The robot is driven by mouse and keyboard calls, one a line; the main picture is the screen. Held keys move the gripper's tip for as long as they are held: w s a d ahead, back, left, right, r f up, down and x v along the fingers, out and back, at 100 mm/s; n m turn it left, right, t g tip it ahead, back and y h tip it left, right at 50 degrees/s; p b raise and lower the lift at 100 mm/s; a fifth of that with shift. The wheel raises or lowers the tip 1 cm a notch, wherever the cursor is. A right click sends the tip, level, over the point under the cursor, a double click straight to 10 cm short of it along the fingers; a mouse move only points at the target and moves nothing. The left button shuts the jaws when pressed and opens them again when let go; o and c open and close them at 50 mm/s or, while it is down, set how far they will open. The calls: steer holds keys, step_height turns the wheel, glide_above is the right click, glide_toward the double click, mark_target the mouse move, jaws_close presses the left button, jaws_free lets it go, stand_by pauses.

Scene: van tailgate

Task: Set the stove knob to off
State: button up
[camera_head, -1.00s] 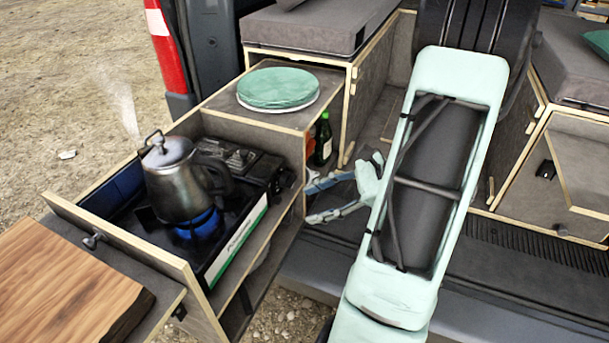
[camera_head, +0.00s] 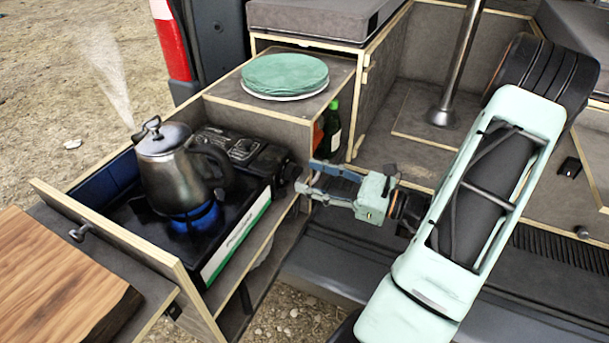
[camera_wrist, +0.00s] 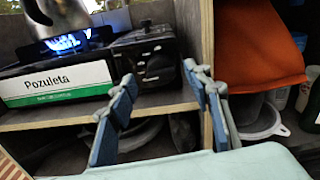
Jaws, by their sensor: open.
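The stove (camera_head: 232,232) sits in the pull-out drawer with a blue flame lit under a metal kettle (camera_head: 168,178). A dark knob (camera_head: 291,172) shows at the stove's right end in the head view. My gripper (camera_head: 304,178) is open, its blue-grey fingers pointing left at that end, close to the knob. In the wrist view my gripper (camera_wrist: 160,78) is spread before the stove's dark control end (camera_wrist: 148,55), and the flame (camera_wrist: 66,42) burns at left. I cannot tell whether the fingers touch the knob; its exact setting is not readable.
Steam rises from the kettle. A green bottle (camera_head: 331,128) and an orange item (camera_head: 318,135) stand just behind my gripper. The wooden drawer front (camera_head: 120,240) and a cutting board (camera_head: 55,280) are at left.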

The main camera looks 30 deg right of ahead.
mark_target(294, 172)
steer(key=shift+x, duration=1.3)
steer(key=c, duration=1.1)
